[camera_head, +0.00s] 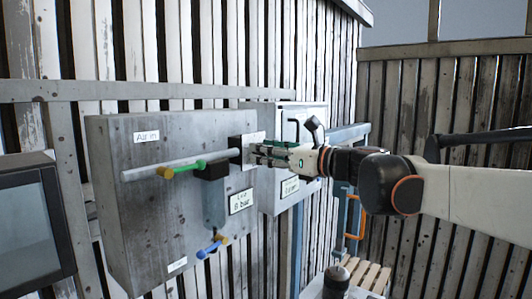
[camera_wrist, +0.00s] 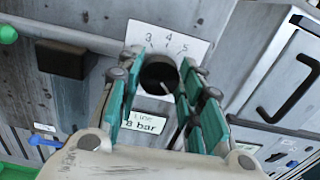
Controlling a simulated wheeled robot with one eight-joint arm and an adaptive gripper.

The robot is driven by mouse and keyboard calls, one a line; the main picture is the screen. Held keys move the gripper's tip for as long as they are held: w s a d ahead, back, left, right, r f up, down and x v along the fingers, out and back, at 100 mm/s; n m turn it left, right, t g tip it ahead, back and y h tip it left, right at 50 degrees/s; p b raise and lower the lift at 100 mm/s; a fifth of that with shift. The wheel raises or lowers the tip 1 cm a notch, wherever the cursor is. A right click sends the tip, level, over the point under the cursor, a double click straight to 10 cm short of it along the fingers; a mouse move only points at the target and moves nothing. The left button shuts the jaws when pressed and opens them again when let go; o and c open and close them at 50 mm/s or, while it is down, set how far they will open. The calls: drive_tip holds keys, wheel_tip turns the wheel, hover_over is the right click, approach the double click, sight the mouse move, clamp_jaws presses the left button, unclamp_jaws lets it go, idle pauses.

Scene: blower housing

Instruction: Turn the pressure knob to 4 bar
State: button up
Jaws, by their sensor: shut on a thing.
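The pressure knob (camera_wrist: 160,74) is a dark round knob on the grey panel, in the upper middle of the wrist view. A white scale plate (camera_wrist: 166,38) above it shows 3, 4 and 5. My gripper (camera_wrist: 162,68) has its teal-padded fingers on either side of the knob and is shut on it. In the head view my gripper (camera_head: 259,153) reaches in from the right to the panel (camera_head: 140,225) and hides the knob. The line label (camera_wrist: 143,121), reading 8 bar, is below the knob.
A pipe (camera_head: 150,168) with a green-handled valve (camera_head: 187,167) runs left of my gripper. A blue-handled valve (camera_head: 209,248) sits lower. A grey cabinet (camera_head: 310,115) with a dark handle stands close on the right. A screen (camera_head: 30,230) is at far left.

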drive_tip(key=n+b, duration=0.1)
drive_tip(key=n, duration=0.7)
drive_tip(key=n+b, duration=0.1)
drive_tip(key=n, duration=0.8)
drive_tip(key=n+b, duration=0.1)
drive_tip(key=n, duration=0.8)
drive_tip(key=shift+f, duration=0.3)
drive_tip(key=shift+s, duration=0.1)
idle(0.4)
drive_tip(key=o, duration=1.1)
